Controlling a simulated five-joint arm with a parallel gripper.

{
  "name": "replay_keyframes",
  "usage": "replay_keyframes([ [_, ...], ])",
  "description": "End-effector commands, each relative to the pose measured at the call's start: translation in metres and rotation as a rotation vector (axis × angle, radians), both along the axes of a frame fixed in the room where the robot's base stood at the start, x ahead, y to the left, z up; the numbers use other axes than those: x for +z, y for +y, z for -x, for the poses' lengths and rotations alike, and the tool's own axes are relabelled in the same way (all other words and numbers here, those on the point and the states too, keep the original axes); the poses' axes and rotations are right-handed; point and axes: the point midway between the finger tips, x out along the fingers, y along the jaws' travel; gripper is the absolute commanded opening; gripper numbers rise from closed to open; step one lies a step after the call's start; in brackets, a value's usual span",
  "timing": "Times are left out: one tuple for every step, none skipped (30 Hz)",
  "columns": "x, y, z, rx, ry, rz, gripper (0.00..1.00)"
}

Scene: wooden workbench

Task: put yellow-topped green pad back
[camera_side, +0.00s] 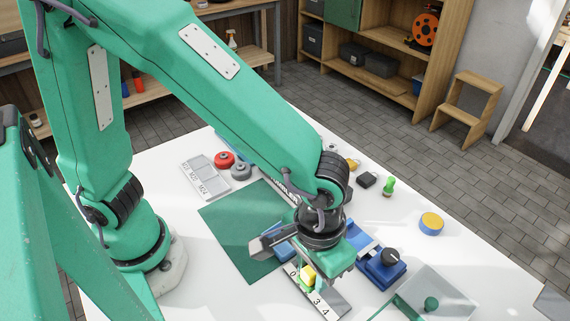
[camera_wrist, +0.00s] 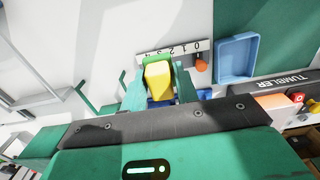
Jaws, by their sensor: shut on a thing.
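The yellow-topped green pad (camera_wrist: 158,82) is between the two green fingers of my gripper (camera_wrist: 159,92) in the wrist view, and the gripper is shut on it. In the side view the pad's yellow top (camera_side: 308,273) shows under my gripper (camera_side: 320,275), over a white strip marked with numbers (camera_side: 325,302). In the wrist view this strip (camera_wrist: 180,50) runs just beyond the pad. Whether the pad touches the strip or hangs above it, I cannot tell. The pad hides some of the strip in the side view.
A blue tray (camera_wrist: 237,60) and an orange knob (camera_wrist: 201,63) sit by the strip. A blue box with a black knob (camera_side: 385,272) and a clear box (camera_side: 432,290) stand to the right. A green mat (camera_side: 235,235) lies left, mostly bare.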

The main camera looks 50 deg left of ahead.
Motion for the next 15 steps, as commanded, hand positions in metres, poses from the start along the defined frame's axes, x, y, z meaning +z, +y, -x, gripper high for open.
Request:
replay_keyframes([
  [-0.003,0.002,-0.005,0.003,0.001,-0.001,0.09],
  [-0.005,0.004,-0.008,0.004,0.001,-0.001,0.09],
  [-0.008,0.006,-0.013,0.005,0.001,-0.001,0.09],
  [-0.011,0.008,-0.016,0.005,0.002,-0.002,0.09],
  [-0.014,0.01,-0.021,0.006,0.002,-0.002,0.09],
  [-0.017,0.012,-0.026,0.005,0.001,-0.001,0.09],
  [-0.02,0.014,-0.031,0.006,0.001,-0.001,0.09],
  [-0.024,0.017,-0.035,0.006,0.002,-0.002,0.09],
  [-0.027,0.019,-0.041,0.006,0.002,-0.001,0.09],
  [-0.03,0.021,-0.046,0.006,0.001,-0.001,0.09],
  [-0.033,0.023,-0.051,0.005,0.001,-0.001,0.09],
  [-0.037,0.026,-0.056,0.006,0.002,-0.001,0.09],
  [-0.04,0.028,-0.06,0.005,0.002,-0.002,0.09],
  [-0.043,0.03,-0.065,0.006,0.002,-0.001,0.09],
  [-0.047,0.032,-0.071,0.005,0.001,-0.001,0.09],
])
